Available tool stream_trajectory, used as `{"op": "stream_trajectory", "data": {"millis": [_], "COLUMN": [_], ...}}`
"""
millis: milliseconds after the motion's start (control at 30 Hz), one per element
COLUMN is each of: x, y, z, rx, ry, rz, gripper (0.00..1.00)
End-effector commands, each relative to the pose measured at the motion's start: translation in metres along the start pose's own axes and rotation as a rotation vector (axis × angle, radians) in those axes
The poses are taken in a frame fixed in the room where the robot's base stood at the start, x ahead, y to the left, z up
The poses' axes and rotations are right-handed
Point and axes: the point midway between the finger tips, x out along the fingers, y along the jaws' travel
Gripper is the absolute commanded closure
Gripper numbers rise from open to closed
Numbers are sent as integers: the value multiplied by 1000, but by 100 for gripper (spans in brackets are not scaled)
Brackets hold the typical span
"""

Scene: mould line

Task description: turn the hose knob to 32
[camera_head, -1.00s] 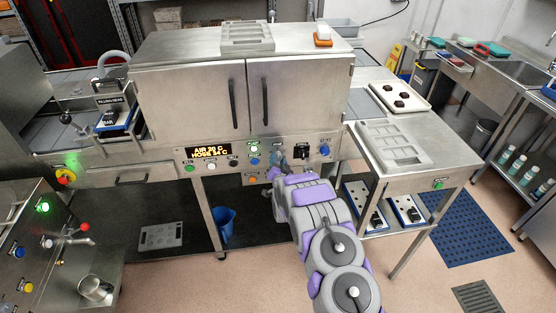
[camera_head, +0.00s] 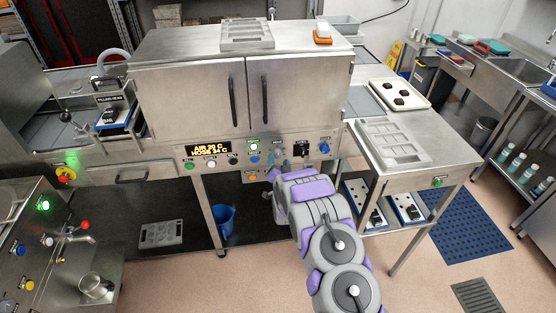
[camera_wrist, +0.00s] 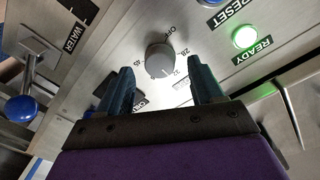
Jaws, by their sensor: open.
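The hose knob (camera_wrist: 160,60) is a round grey knob on the steel panel in the wrist view, with OFF, 28, 32 and 35 printed around it. A pale mark shows at its lower edge on the side near 32; its exact setting is hard to tell. My gripper (camera_wrist: 160,75) is open, with one dark blue finger on each side of the knob and visible gaps. In the head view my gripper (camera_head: 278,165) is at the panel and covers the knob. The display (camera_head: 208,150) reads AIR 20 C and HOSE 34 C.
A green READY light (camera_wrist: 244,37) and RESET label lie right of the knob. In the head view a black switch (camera_head: 300,149) and blue knob (camera_head: 323,148) sit right of my gripper. The cabinet doors (camera_head: 190,98) above are shut.

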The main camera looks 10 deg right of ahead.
Motion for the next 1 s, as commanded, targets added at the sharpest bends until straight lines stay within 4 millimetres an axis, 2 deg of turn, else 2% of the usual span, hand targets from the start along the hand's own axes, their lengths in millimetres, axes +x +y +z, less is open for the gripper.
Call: {"op": "stream_trajectory", "data": {"millis": [700, 1000], "x": [-115, -147], "y": [1, 1], "z": [2, 2], "rx": [-1, -1], "ry": [-8, -4], "rz": [5, 4], "gripper": [34, 34]}}
